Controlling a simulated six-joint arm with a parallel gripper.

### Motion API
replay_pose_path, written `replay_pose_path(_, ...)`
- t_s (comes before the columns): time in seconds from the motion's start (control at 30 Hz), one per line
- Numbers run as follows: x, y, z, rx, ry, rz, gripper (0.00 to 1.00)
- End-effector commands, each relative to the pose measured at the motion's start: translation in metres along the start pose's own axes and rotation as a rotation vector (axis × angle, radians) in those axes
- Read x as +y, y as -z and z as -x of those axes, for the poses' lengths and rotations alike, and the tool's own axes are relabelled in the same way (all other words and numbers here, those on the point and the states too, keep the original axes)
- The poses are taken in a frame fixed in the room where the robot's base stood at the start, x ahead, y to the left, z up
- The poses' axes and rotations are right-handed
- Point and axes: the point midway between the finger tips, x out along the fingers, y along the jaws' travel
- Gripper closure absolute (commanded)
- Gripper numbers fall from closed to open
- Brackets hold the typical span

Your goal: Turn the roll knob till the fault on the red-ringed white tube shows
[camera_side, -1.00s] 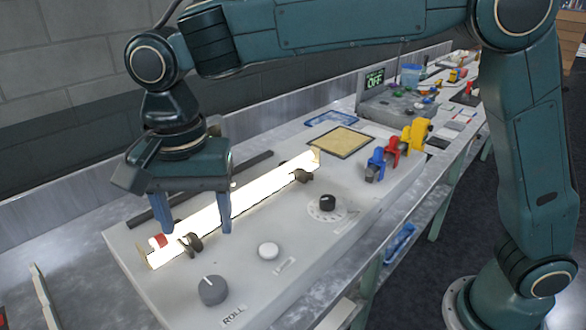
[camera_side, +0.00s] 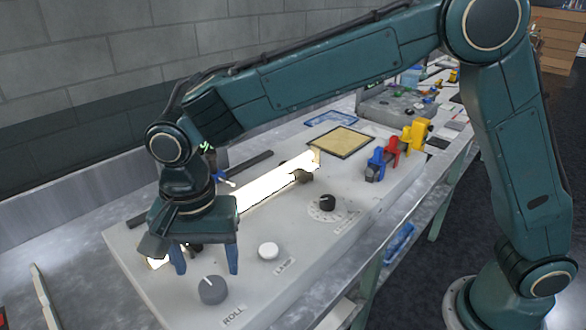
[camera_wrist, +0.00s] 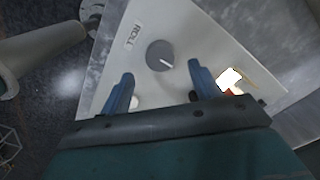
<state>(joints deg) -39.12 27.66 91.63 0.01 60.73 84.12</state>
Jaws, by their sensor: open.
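The grey roll knob (camera_side: 213,290) stands at the near end of the white panel, beside its ROLL label (camera_side: 233,315). It also shows in the wrist view (camera_wrist: 160,55), with a pale pointer line, ahead of and between my fingers. My gripper (camera_side: 207,272) is open and empty, its blue fingers pointing down behind the knob and apart from it. The glowing white tube (camera_side: 275,184) lies on its rollers; my gripper hides much of its near part in the side view. In the wrist view, a bit of red ring (camera_wrist: 230,92) shows by the bright tube end (camera_wrist: 230,78). No fault can be made out.
A white button (camera_side: 268,250) with a label is right of my gripper. A black dial (camera_side: 327,202) sits farther along the panel. Blue, red and yellow clamps (camera_side: 392,154) stand at the panel's right edge, and a tan pad (camera_side: 340,141) lies at its far end.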

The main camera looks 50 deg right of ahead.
Motion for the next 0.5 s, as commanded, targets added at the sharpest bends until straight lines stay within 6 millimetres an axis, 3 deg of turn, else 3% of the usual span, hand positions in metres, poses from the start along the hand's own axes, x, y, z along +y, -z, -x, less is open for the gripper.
replay_pose_path(0.3,0.000,0.000,-0.042,0.000,-0.003,0.000,0.37)
replay_pose_path(0.5,0.000,0.000,-0.052,0.000,0.000,0.000,0.37)
